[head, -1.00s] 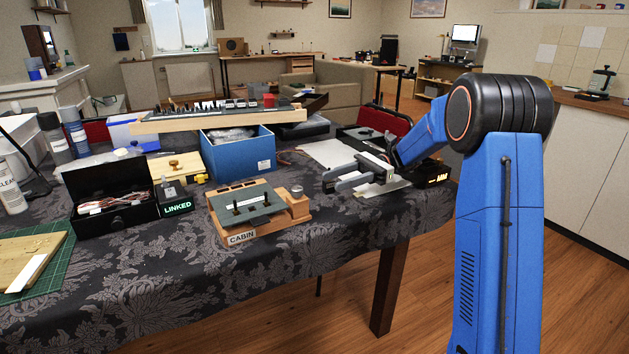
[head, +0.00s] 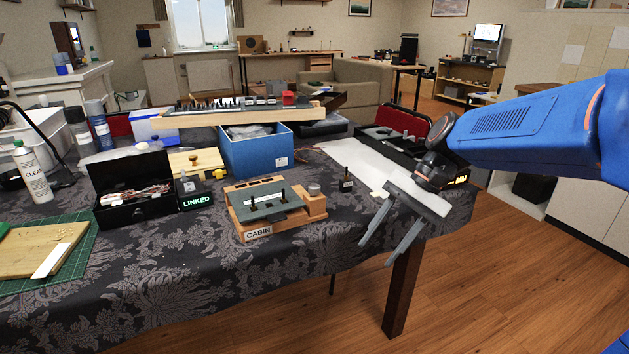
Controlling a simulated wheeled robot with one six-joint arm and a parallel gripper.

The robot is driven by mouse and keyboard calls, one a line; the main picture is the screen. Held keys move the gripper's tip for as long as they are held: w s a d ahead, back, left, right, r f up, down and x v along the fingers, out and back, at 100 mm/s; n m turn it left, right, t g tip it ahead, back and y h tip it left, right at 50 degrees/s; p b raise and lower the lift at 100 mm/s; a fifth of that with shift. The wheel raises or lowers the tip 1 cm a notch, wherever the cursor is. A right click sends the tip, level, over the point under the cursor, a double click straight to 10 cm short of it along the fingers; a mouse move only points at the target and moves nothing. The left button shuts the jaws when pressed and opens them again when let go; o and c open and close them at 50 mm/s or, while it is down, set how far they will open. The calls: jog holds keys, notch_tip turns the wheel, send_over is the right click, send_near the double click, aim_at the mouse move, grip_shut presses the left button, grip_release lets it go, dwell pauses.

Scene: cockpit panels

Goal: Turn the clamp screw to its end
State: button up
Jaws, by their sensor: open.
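I cannot tell for certain which part is the clamp screw. A round silver knob (head: 314,189) stands on the stand's right end. My gripper (head: 380,250) is open and empty, its two grey fingers apart and pointing down and left. It is at the table's right front edge, right of the stand and clear of it.
A small dark block with a post (head: 346,184) stands between the stand and my gripper. Behind are a blue box (head: 256,155), a white sheet (head: 365,167) and an open black case (head: 400,145). A box marked LINKED (head: 195,195) is left of the stand.

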jog(key=s+d+f+n+t+h, duration=0.2)
jog(key=s+d+n+t+h, duration=0.15)
jog(key=s, duration=0.25)
notch_tip(320, 180, up, 24)
jog(key=m+g+h, duration=0.2)
jog(key=m+h, duration=0.1)
jog(key=m, duration=0.7)
send_over(314, 186)
jog(key=shift+t, duration=0.25)
notch_tip(314, 186, down, 18)
jog(key=shift+w+r, duration=0.1)
jog(key=shift+r, duration=0.1)
jog(key=shift+c, duration=0.3)
jog(key=c, duration=1)
